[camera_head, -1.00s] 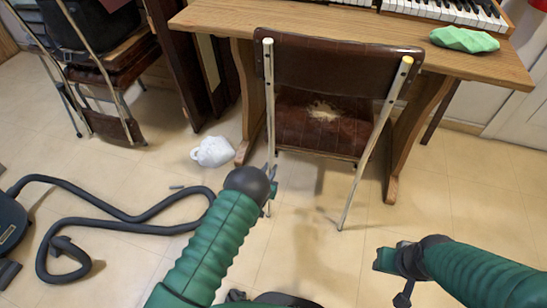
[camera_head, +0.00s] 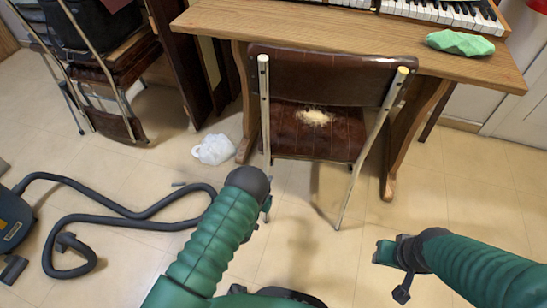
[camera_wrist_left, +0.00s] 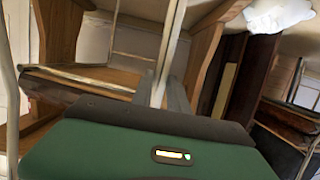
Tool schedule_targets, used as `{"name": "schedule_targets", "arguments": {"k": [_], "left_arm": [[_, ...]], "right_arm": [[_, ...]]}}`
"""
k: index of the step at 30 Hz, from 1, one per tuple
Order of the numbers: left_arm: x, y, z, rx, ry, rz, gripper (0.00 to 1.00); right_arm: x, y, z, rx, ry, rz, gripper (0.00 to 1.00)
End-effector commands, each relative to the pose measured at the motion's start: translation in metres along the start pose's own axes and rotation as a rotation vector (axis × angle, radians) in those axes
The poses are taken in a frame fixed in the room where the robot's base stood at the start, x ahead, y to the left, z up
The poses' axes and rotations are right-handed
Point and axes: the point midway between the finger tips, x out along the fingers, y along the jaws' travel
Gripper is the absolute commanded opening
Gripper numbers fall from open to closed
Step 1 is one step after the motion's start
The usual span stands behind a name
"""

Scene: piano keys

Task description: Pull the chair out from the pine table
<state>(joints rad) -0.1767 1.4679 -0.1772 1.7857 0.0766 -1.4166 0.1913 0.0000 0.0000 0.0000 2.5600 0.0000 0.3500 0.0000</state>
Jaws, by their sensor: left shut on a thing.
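The chair (camera_head: 330,78) has a dark brown back, a worn brown seat with a pale torn patch, and pale metal legs. It stands at the front of the pine table (camera_head: 225,22), its seat partly under the table top. My left gripper (camera_head: 267,203) is low at the chair's left rear leg; my wrist hides most of its fingers. In the left wrist view, its fingers (camera_wrist_left: 168,92) are shut on the pale metal leg (camera_wrist_left: 165,62). My right gripper (camera_head: 388,254) hangs above the floor at lower right, clear of the chair; its jaw opening is unclear.
A piano keyboard (camera_head: 445,10) and a green faceted object (camera_head: 460,43) are on the table. A white crumpled bag (camera_head: 213,149) lies left of the table leg. A vacuum cleaner hose (camera_head: 125,215) curls on the left floor. Folded chairs (camera_head: 115,75) stand at upper left.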

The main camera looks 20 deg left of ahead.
Motion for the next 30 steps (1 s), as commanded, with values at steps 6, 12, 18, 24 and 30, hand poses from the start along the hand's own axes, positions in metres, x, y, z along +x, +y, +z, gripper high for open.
{"name": "schedule_targets", "arguments": {"k": [6,12,18,24,30], "left_arm": [[-0.021,-0.002,0.008,0.003,-0.016,-0.004,0.00],[-0.037,-0.002,0.012,0.004,-0.016,-0.004,0.00],[-0.050,-0.001,0.016,0.003,-0.015,-0.003,0.00],[-0.057,-0.001,0.017,0.003,-0.014,-0.003,0.00],[-0.072,-0.001,0.019,0.002,-0.008,-0.002,0.00]], "right_arm": [[-0.011,0.000,-0.003,0.000,0.000,0.000,0.36],[-0.018,0.000,-0.004,0.000,0.000,0.000,0.36],[-0.023,0.000,-0.005,0.000,0.000,0.000,0.36],[-0.026,0.000,-0.006,0.000,0.000,0.000,0.36],[-0.034,0.000,-0.008,0.000,0.000,0.000,0.36]]}}
